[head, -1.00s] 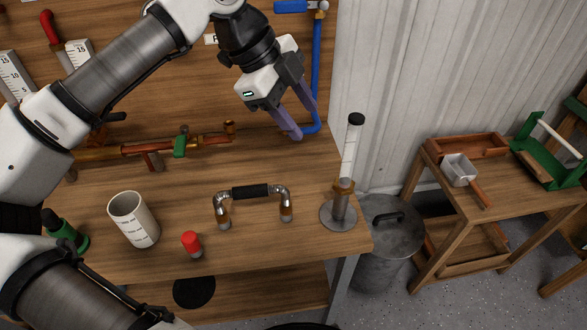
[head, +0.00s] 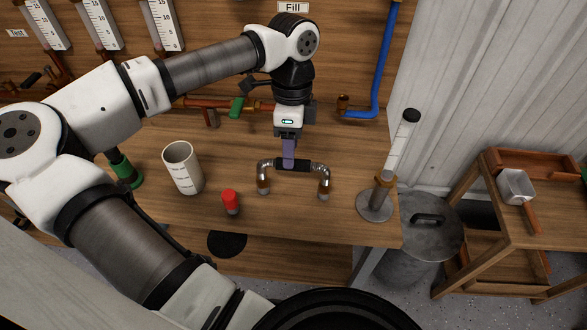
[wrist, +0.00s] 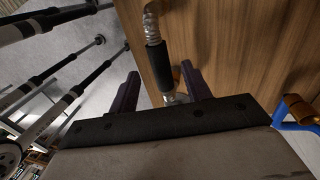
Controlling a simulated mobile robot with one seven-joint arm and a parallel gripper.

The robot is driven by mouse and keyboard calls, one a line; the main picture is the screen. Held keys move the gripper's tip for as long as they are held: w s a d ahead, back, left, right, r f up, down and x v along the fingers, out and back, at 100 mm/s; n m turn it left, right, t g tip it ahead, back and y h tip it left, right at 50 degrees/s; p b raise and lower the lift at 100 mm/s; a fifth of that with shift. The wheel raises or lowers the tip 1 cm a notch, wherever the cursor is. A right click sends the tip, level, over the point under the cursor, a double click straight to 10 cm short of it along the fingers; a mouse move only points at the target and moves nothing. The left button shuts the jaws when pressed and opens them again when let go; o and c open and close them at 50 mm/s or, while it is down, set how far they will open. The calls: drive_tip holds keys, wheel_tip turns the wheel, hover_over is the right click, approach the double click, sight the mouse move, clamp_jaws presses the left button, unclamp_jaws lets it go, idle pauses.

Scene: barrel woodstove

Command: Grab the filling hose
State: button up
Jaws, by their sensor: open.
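The filling hose (head: 305,165) is a short arch with a black middle sleeve, silver bends and brass-coloured ends. It stands on the wooden bench (head: 290,222) near its front. My gripper (head: 289,164) is open and points down at the black sleeve, its purple fingers covering part of it in the head view. In the wrist view the sleeve of the hose (wrist: 157,66) lies between the two spread fingertips of my gripper (wrist: 160,72). I cannot tell whether either finger touches it.
A red-capped piece (head: 230,200) and a white measuring cup (head: 183,168) stand left of the hose. A clear cylinder on a round base (head: 375,205) stands to its right. Copper pipes with a green valve handle (head: 236,107) and a blue pipe (head: 381,65) are behind.

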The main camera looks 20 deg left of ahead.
sight(296, 160)
drive_tip(key=f, duration=0.1)
drive_tip(key=d+f+p, duration=0.1)
drive_tip(key=f, duration=0.2)
drive_tip(key=shift+s+d+f+p, duration=0.15)
drive_tip(key=shift+s+p, duration=0.1)
drive_tip(key=shift+p, duration=0.15)
drive_tip(key=shift+f, duration=0.35)
drive_tip(key=shift+c, duration=0.2)
clamp_jaws()
